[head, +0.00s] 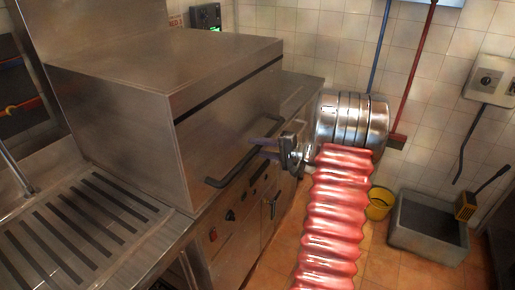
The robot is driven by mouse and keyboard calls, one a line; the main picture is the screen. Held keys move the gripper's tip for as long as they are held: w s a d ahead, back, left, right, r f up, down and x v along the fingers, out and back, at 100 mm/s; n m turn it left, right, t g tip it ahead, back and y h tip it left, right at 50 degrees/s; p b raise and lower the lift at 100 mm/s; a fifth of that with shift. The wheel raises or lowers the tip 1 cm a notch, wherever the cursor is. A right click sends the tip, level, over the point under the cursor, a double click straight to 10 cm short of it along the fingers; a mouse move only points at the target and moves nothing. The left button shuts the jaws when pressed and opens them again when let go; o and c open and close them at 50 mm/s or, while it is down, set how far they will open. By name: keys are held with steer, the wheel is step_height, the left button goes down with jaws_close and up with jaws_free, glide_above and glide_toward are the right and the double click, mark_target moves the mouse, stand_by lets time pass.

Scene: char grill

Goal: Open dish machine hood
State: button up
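The dish machine hood (130,120) is a big stainless steel box in the head view, left of centre. It looks down, with its lower edge close to the front panel. A dark bar handle (225,172) runs along its front, low down. My gripper (260,146) is at the right part of this handle, with its dark fingers pointing left and overlapping the bar in the picture. I cannot tell whether the fingers are closed on the bar or only beside it. My red ribbed arm comes up from the bottom.
A slatted drain table (75,235) adjoins the machine on the left. The control panel (240,205) with knobs is below the handle. A yellow bucket (379,204) and a grey floor basin (427,228) stand on the tiled floor at right. A wall box (490,80) hangs above.

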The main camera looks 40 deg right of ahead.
jaws_close()
steer(key=shift+a+f, duration=0.15)
stand_by(0.4)
